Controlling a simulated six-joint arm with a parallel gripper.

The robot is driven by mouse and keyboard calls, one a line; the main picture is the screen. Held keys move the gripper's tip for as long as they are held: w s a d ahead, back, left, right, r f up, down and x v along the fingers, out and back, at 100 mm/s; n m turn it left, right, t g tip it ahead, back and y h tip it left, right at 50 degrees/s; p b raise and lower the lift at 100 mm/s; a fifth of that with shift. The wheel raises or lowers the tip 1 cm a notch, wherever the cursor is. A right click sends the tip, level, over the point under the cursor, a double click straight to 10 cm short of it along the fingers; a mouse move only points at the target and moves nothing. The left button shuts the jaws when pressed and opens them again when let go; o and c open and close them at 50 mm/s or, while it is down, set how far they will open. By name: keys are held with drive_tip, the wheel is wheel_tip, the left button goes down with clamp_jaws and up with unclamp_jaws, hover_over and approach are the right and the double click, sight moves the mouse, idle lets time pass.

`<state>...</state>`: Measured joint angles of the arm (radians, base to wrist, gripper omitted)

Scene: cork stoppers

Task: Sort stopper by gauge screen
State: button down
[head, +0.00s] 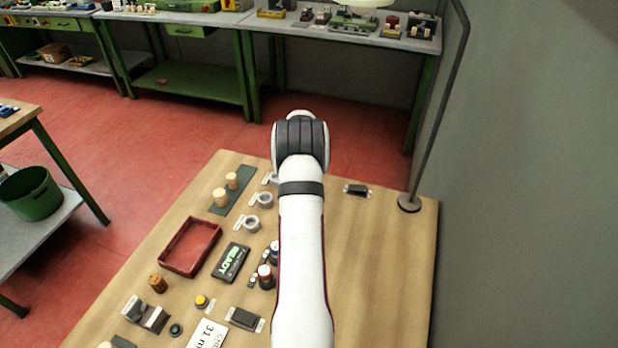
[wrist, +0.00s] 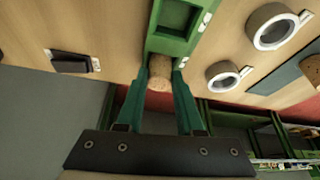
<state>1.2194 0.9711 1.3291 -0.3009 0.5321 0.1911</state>
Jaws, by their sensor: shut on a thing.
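My gripper (wrist: 162,80) is shut on a pale cork stopper (wrist: 160,73) in the wrist view. The stopper is between the green fingers, at the near end of a green fixture (wrist: 189,43) with a square recess; I cannot tell whether it touches the fixture. In the head view my arm hides the gripper and this stopper. Two pale stoppers (head: 221,197) (head: 232,181) stand on a dark strip (head: 245,176). A darker brown stopper (head: 157,282) stands at the left front. A display (head: 231,262) reads "READY".
Grey rings (head: 252,224) (head: 265,200) stand left of my arm; they also show in the wrist view (wrist: 222,76). A red tray (head: 190,246), a yellow button (head: 201,301) and a printed card (head: 207,335) lie left. A small black item (head: 357,190) lies right, with bare table before it.

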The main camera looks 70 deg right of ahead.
drive_tip(key=shift+c, duration=2.3)
unclamp_jaws()
drive_tip(key=v, duration=1.5)
drive_tip(key=shift+r, duration=0.35)
